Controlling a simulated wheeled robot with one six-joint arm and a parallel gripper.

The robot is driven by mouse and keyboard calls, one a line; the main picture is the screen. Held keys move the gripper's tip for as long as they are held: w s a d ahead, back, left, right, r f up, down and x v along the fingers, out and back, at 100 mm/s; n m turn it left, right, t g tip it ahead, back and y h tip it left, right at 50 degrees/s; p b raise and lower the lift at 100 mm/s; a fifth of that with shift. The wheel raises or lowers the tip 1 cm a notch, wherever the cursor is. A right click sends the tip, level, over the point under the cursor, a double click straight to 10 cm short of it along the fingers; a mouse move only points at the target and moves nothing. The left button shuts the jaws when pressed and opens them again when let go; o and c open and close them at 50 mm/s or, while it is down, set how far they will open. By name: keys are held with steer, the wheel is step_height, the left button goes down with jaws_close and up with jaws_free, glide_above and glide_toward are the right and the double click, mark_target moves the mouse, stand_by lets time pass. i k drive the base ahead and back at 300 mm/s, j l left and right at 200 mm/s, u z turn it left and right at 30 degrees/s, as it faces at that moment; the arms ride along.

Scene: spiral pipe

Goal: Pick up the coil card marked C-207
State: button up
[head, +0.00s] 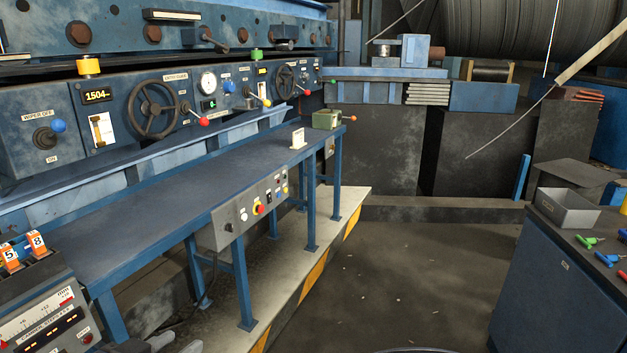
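A small cream card or card holder (298,139) stands upright near the far end of the long blue worktable (190,180). Any marking on it is too small to read, so I cannot tell whether it is the coil card C-207. No other clear coil card shows. My gripper cannot be made out in the head view. Pale grey parts at the bottom edge, left of centre, may belong to my arm, but no fingers are clear.
A green box (326,119) sits beyond the card. A control panel (150,105) with handwheels and levers runs behind the table. A button box (250,209) hangs on its front. A cabinet (560,275) bearing a grey tray (567,210) stands right. The floor between is open.

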mark_target(298, 135)
steer(key=i, duration=3.4)
steer(key=i+j+z, duration=0.15)
steer(key=i+z, duration=0.15)
steer(key=i, duration=0.35)
